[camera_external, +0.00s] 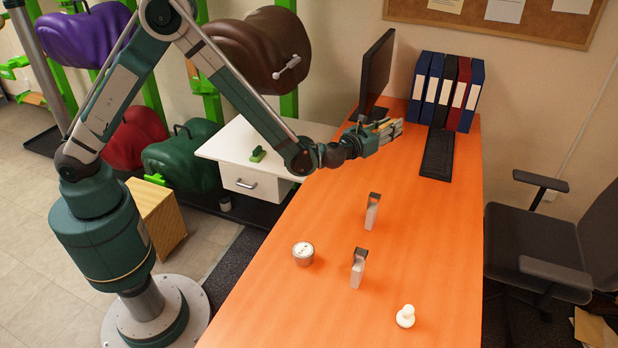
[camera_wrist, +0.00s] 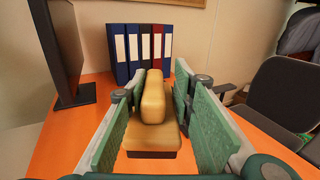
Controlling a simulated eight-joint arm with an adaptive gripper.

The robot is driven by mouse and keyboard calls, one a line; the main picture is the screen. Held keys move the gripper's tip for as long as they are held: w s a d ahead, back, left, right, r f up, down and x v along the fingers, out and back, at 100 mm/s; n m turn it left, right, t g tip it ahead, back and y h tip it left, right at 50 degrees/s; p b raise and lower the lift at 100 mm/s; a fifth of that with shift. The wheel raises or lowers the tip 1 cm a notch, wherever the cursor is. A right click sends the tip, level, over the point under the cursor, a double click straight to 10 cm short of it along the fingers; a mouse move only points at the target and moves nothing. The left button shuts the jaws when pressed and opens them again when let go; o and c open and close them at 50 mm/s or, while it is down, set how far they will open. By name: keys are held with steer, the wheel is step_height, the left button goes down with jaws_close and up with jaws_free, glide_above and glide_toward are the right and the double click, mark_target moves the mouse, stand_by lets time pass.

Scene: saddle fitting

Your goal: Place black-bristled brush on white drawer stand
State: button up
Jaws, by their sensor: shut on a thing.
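My gripper (camera_external: 388,131) is shut on a tan wooden brush, held above the far part of the orange table. In the wrist view the brush (camera_wrist: 153,100) sits between the green finger pads, with a raised grip and a wider base. A dark strip shows along the base's lower edge; the bristles are mostly hidden, so their colour is hard to tell. The white drawer stand (camera_external: 222,149) is left of the table, below and left of my gripper. A small green brush-like object (camera_external: 258,154) lies on its top.
The orange table (camera_external: 330,205) carries a monitor (camera_external: 376,75), a keyboard (camera_external: 437,154), binders (camera_external: 447,92), two small grey-and-black upright items (camera_external: 372,211), a round tin (camera_external: 303,253) and a white knob-like piece (camera_external: 406,316). The stand's top is clear around the green object.

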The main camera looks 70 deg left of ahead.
steer(key=s+d+n+g+y, duration=0.1)
steer(key=s+d, duration=0.4)
steer(key=d, duration=0.6)
steer(key=s+d+n+g+y+p, duration=0.1)
steer(key=s+d, duration=0.4)
steer(key=d, duration=0.6)
steer(key=s+d+f+n+g+y, duration=0.1)
steer(key=s+d+n+g+y, duration=0.1)
steer(key=d, duration=0.9)
steer(key=s+n+y, duration=0.1)
steer(key=s+y, duration=0.1)
steer(key=s, duration=0.1)
steer(key=shift+s+d+y+p, duration=0.2)
steer(key=shift+y+p, duration=0.2)
steer(key=b, duration=0.3)
glide_above(396, 248)
step_height(396, 248, down, 14)
steer(key=shift+f, duration=0.1)
steer(key=shift+f+b, duration=0.3)
steer(key=shift+f, duration=1.6)
steer(key=shift+f, duration=0.1)
